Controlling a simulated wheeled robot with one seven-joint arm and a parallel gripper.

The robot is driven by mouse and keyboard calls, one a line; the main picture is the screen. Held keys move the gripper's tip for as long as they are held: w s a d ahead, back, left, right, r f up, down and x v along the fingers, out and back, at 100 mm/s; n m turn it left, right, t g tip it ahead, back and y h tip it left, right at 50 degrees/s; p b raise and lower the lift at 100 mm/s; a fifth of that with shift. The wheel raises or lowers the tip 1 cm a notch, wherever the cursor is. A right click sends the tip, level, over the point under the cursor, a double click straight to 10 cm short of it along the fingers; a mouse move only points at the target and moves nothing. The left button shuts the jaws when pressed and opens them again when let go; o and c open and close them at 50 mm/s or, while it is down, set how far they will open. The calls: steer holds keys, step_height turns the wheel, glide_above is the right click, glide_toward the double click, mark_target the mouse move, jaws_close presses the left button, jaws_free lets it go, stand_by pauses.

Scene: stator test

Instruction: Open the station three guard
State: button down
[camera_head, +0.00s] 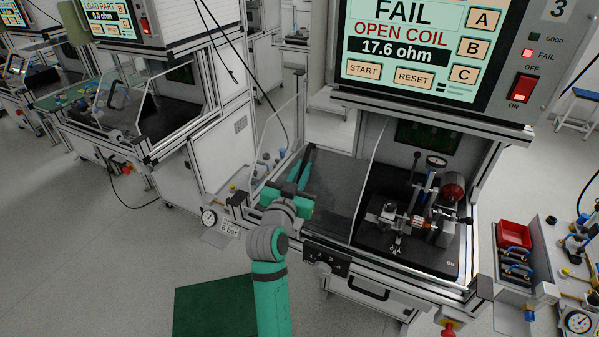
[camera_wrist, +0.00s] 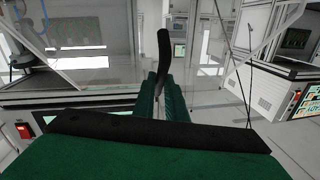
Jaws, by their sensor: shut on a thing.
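Station three, with the "3" plate (camera_head: 559,9), stands at the right in the head view. Its clear guard is hard to make out; a thin pale pane edge (camera_head: 369,165) rises just left of the test fixture (camera_head: 420,215). My gripper (camera_head: 306,160) is at the left side of the station's opening, over the dark bed. In the wrist view my green fingers (camera_wrist: 164,90) are shut on a black upright handle (camera_wrist: 163,52), which sticks up beyond the tips. I cannot tell how far the guard stands open.
The screen (camera_head: 410,45) above reads FAIL, OPEN COIL, 17.6 ohm. A red tray (camera_head: 513,235) and a side bench with gauges are at the right. Another guarded station (camera_head: 150,100) stands at the left. Grey floor (camera_head: 110,250) is free at the lower left.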

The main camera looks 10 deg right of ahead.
steer(key=shift+f, duration=0.15)
steer(key=c, duration=1.8)
jaws_free()
steer(key=v, duration=1.1)
steer(key=shift+d, duration=0.1)
